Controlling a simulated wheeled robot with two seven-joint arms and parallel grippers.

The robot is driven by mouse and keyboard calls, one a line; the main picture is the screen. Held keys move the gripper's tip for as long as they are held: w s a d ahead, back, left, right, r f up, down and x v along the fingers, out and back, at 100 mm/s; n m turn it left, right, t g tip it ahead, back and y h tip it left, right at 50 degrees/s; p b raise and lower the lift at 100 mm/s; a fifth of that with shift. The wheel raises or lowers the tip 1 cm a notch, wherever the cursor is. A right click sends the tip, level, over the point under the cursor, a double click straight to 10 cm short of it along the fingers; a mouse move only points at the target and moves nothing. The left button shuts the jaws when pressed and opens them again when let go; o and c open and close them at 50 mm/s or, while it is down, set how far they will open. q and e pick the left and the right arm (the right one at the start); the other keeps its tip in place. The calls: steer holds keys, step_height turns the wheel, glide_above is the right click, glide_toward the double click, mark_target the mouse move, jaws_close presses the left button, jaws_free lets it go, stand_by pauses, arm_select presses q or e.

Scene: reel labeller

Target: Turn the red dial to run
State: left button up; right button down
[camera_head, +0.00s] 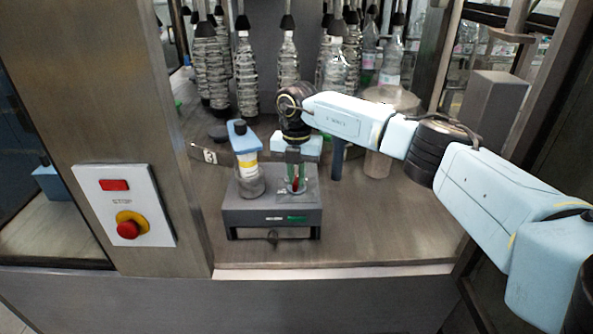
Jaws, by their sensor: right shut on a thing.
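My right gripper (296,186) points down over the right part of a low grey box (270,214) on the machine's floor. It is shut on a small red piece, which I take to be the red dial (296,182); only a sliver of it shows between the fingers. The dial's setting cannot be read. A small green label (297,219) sits on the box's front, below the gripper. My left gripper is not in view.
A bottle-like holder with a blue top (240,140) stands at the box's left. A panel (124,205) with a red stop button (128,229) is on the left post. Wrapped bottles (245,75) hang behind. The floor right of the box (375,220) is clear.

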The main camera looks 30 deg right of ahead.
mark_target(297, 179)
steer(key=shift+w+r+m+p, duration=0.1)
steer(key=shift+m+p, duration=0.45)
steer(key=shift+m, duration=0.95)
steer(key=c, duration=1.5)
jaws_free()
steer(key=shift+o, duration=0.2)
step_height(297, 179, up, 13)
steer(key=b, duration=0.2)
steer(key=shift+r, duration=0.15)
